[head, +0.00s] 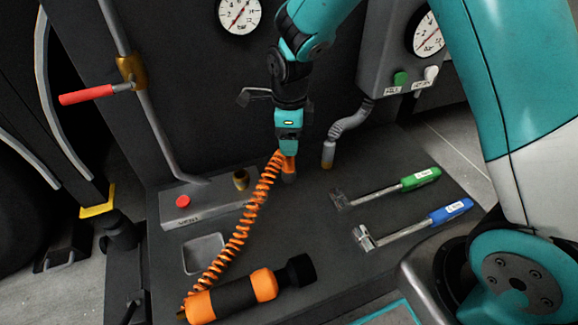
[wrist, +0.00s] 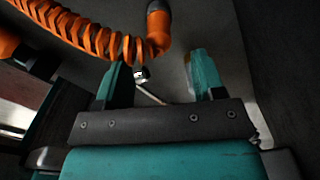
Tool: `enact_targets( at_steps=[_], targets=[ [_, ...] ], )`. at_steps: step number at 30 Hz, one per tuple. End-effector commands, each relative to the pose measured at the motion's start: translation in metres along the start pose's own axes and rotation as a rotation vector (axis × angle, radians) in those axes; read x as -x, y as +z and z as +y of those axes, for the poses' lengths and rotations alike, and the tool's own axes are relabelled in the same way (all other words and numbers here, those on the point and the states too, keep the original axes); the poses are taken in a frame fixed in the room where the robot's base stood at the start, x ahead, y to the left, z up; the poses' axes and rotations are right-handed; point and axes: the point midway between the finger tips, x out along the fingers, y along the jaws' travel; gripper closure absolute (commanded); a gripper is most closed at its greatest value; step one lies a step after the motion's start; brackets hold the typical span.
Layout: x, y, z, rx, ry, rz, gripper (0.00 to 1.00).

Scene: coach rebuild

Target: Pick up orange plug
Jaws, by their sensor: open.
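The orange plug (head: 289,164) has a dark grey end and an orange coiled cable (head: 258,200). In the head view it appears upright, directly below my gripper (head: 288,150), whose fingers are hard to make out there. In the wrist view the orange plug (wrist: 158,30) is at the top centre, beyond the open fingertips of my gripper (wrist: 160,66). The coil runs off from it to the upper left. Nothing is visibly held between the fingers. I cannot tell whether the plug touches the bench.
An orange-and-black torch-like cylinder (head: 250,291) lies at the bench front. Green-handled (head: 420,179) and blue-handled (head: 450,211) tools lie right. A grey box with a red button (head: 183,202) and a brass fitting (head: 240,179) are left. A grey hose (head: 345,127) hangs behind, right of the plug.

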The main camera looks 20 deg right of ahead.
Motion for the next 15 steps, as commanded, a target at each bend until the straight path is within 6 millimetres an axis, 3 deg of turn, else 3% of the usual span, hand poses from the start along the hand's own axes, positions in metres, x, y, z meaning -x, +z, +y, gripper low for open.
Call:
enact_targets(
  at_steps=[1,10,15],
  targets=[
    [-0.009,0.0,0.0,0.0,0.001,0.001,0.37],
    [-0.029,0.001,0.001,0.002,0.001,0.0,0.37],
    [-0.057,0.003,0.002,0.001,0.002,0.001,0.37]
  ],
)
